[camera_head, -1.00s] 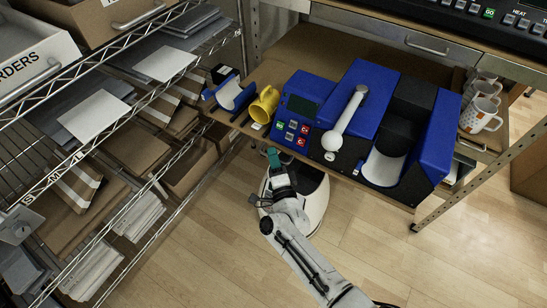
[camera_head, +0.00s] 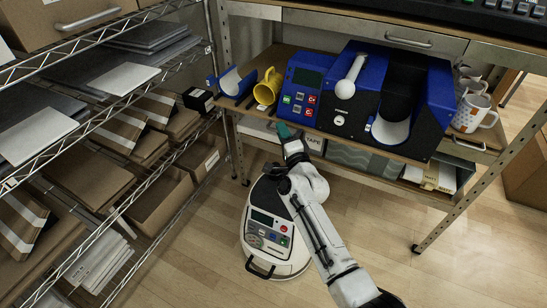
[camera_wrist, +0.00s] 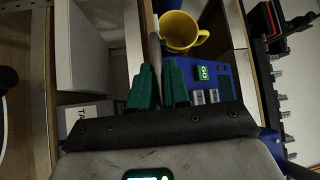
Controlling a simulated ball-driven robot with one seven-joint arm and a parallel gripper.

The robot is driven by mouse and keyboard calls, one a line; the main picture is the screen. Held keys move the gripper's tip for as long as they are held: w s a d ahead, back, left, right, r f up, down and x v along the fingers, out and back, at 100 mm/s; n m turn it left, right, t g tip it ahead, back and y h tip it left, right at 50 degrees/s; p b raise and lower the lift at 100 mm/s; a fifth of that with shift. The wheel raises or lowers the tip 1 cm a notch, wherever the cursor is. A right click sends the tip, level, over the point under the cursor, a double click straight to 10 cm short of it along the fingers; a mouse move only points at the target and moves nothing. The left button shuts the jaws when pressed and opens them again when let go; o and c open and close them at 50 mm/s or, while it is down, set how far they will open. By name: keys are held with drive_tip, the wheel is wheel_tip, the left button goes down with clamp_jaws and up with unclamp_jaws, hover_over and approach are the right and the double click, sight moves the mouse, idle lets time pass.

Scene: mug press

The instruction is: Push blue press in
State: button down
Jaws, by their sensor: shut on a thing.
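The blue press (camera_head: 371,67) stands on the wooden shelf in the head view, with a long silver handle (camera_head: 352,75) and a mug hollow at its right. Its blue control box (camera_head: 305,73) stands left of it; part of it shows in the wrist view (camera_wrist: 221,79). My gripper (camera_head: 285,130) is at the shelf's front edge, below and left of the control box, apart from the press body. In the wrist view its green fingers (camera_wrist: 159,85) are shut on a thin grey strip (camera_wrist: 156,50) along that edge. What the strip belongs to is unclear.
A yellow mug (camera_head: 266,88) and a blue cradle (camera_head: 231,86) stand left of the control box. Patterned white mugs (camera_head: 470,114) stand at the right. Boxes fill the lower shelf.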

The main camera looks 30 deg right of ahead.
sight(313, 131)
drive_tip(key=w+d+b, duration=0.2)
drive_tip(key=d+b, duration=0.1)
drive_tip(key=w+d+b, duration=0.2)
drive_tip(key=d+b, duration=0.1)
drive_tip(key=b, duration=0.1)
drive_tip(key=w+d+b, duration=0.3)
drive_tip(key=b, duration=0.1)
drive_tip(key=shift+d+f, duration=0.35)
drive_tip(key=shift+d, duration=0.05)
drive_tip(key=shift+w+d+r+b, duration=0.25)
drive_tip(key=shift+w+d+b, duration=0.35)
drive_tip(key=shift+d+b, duration=0.2)
drive_tip(key=c, duration=1.2)
unclamp_jaws()
drive_tip(key=shift+a, duration=0.1)
drive_tip(key=s+p, duration=0.1)
drive_tip(key=s, duration=0.2)
drive_tip(key=s+a+p, duration=0.1)
drive_tip(key=s, duration=0.2)
drive_tip(key=s+f+p, duration=0.1)
drive_tip(key=s, duration=0.3)
drive_tip(key=shift+s+a+f, duration=0.1)
drive_tip(key=shift+a, duration=0.15)
drive_tip(key=shift+s+p, duration=0.2)
drive_tip(key=shift+p, duration=0.1)
drive_tip(key=shift+c, duration=0.6)
